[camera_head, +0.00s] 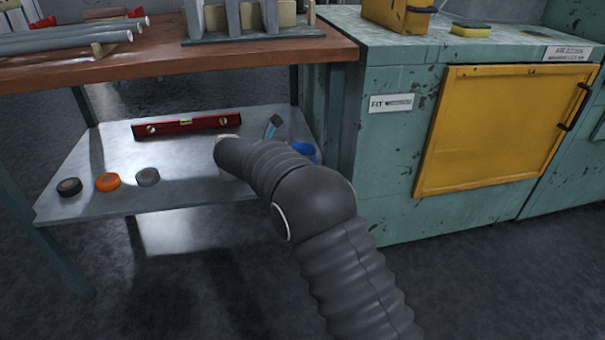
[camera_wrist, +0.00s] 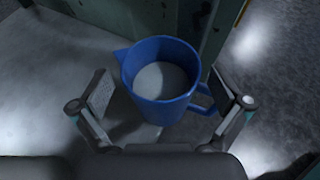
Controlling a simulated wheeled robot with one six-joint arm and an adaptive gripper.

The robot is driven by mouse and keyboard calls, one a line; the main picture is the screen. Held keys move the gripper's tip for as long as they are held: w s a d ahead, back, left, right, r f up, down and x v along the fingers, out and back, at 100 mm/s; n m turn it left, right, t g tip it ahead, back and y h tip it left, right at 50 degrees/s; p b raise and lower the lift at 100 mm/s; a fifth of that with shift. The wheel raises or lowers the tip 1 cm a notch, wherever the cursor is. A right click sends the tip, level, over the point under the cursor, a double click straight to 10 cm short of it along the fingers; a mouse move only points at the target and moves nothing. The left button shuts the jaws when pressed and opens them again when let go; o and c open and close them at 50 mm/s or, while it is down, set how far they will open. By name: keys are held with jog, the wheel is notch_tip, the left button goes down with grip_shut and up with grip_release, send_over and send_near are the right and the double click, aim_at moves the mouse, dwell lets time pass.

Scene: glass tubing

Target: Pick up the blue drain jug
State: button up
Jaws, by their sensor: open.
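The blue drain jug (camera_wrist: 160,104) stands upright on the lower metal shelf, with its spout to the upper left and its handle to the right in the wrist view. Its inside looks pale grey. My gripper (camera_wrist: 166,106) is open, with one finger on each side of the jug; I cannot tell whether either finger touches it. In the head view only a bit of the blue jug (camera_head: 304,150) shows behind my arm at the shelf's right end, and my gripper is hidden there.
The lower shelf (camera_head: 100,160) also holds a red spirit level (camera_head: 187,125), a brush (camera_head: 272,126) and black, orange and grey tape rolls (camera_head: 148,177). The wooden tabletop (camera_head: 200,60) is above. A green cabinet (camera_head: 385,150) with a yellow door (camera_head: 505,130) stands close on the right.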

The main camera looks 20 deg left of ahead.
jog(key=shift+x, duration=1.1)
jog(key=c, duration=1.7)
jog(key=shift+r, duration=0.15)
